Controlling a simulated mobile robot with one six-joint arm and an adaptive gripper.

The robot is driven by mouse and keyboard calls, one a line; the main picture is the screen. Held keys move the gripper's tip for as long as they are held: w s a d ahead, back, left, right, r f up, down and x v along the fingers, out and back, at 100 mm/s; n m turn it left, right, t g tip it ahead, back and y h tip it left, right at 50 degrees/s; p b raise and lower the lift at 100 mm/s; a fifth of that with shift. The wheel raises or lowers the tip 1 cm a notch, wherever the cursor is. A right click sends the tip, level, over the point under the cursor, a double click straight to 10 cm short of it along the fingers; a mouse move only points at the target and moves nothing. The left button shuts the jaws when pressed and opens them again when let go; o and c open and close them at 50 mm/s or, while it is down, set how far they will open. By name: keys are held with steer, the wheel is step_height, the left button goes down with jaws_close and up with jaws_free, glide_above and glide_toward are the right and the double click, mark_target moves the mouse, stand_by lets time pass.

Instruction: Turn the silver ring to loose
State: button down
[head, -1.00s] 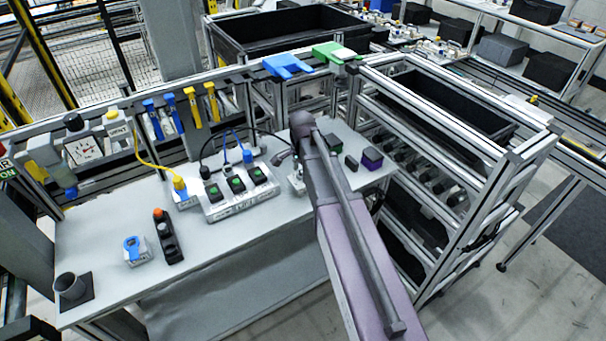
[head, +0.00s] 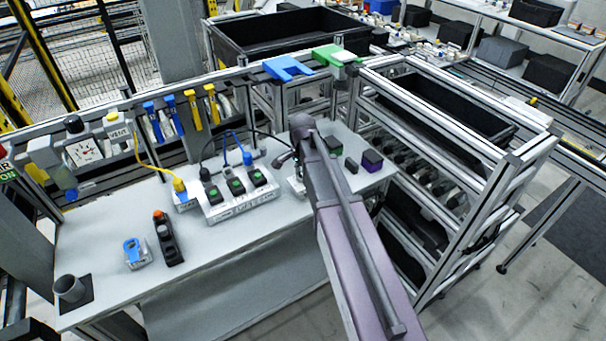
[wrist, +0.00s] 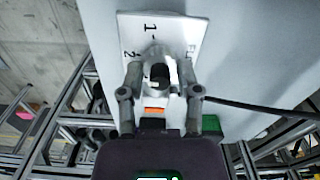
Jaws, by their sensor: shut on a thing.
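The silver ring (wrist: 152,52) sits on a pale plate (wrist: 185,28) in the wrist view, around a dark round centre. The plate is marked with "1", "2" and further letters that are partly cut off by my fingers. My gripper (wrist: 160,74) has one finger on each side of the ring and is shut on it. In the head view the plate with the ring is mostly hidden behind my arm, at the right part of the grey bench (head: 240,265).
A panel with green-topped switches (head: 235,187) stands left of my arm, with blue and black cables. Small green, dark and purple blocks (head: 372,160) lie just right of my arm. A black cable (wrist: 255,106) runs right from the ring's plate.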

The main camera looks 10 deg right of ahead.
steer(key=n, duration=0.4)
steer(key=shift+w+a+n, duration=0.1)
steer(key=shift+n, duration=0.3)
steer(key=n, duration=0.4)
steer(key=shift+n, duration=0.3)
steer(key=n, duration=0.4)
steer(key=shift+a+n, duration=0.1)
steer(key=shift+n, duration=0.2)
steer(key=n, duration=0.4)
steer(key=shift+a+n, duration=0.1)
steer(key=shift+n, duration=0.3)
steer(key=shift+c, duration=1.5)
jaws_free()
